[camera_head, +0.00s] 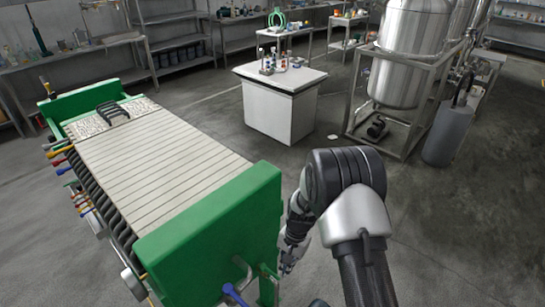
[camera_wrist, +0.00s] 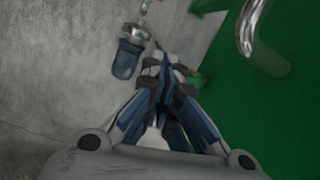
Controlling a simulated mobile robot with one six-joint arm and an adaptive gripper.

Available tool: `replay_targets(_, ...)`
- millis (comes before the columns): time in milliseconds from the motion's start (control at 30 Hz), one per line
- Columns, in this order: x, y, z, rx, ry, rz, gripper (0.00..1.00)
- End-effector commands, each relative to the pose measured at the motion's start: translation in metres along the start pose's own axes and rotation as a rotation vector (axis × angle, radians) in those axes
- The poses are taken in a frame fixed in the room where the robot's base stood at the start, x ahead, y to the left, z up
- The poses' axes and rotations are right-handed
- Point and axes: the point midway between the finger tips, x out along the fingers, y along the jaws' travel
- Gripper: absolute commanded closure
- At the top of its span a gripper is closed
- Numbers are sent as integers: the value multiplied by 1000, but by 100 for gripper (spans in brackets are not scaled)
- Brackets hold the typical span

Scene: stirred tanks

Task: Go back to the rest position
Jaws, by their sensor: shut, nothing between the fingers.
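My gripper (camera_wrist: 162,75) is shut and empty in the wrist view, its fingers together. It points toward the grey floor beside a green end plate (camera_wrist: 235,70). In the head view my gripper (camera_head: 287,262) is low, just right of the filter press's near green end plate (camera_head: 215,235), partly hidden by my arm. I cannot tell whether it touches anything. A blue-ended fitting (camera_wrist: 128,52) shows just left of the fingertips in the wrist view.
The filter press (camera_head: 150,155) fills the left, with blue-handled valve (camera_head: 235,294) near my gripper. A bent metal pipe (camera_wrist: 246,28) is close by in the wrist view. A white cabinet (camera_head: 280,105) and framed steel tank (camera_head: 408,60) stand behind. Floor at right is clear.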

Motion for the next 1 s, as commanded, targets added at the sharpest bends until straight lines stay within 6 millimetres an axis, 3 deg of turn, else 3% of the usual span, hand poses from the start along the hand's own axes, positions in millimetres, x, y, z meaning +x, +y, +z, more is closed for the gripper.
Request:
replay_targets(267, -112, 6, 13, -104, 82, -40, 100)
replay_targets(400, -184, 22, 35, -181, 146, -59, 100)
replay_targets(600, -266, 59, 80, -288, 243, -71, 100)
replay_targets(800, -319, 105, 135, -388, 346, -67, 100)
replay_targets(1000, -342, 153, 189, -476, 451, -49, 100)
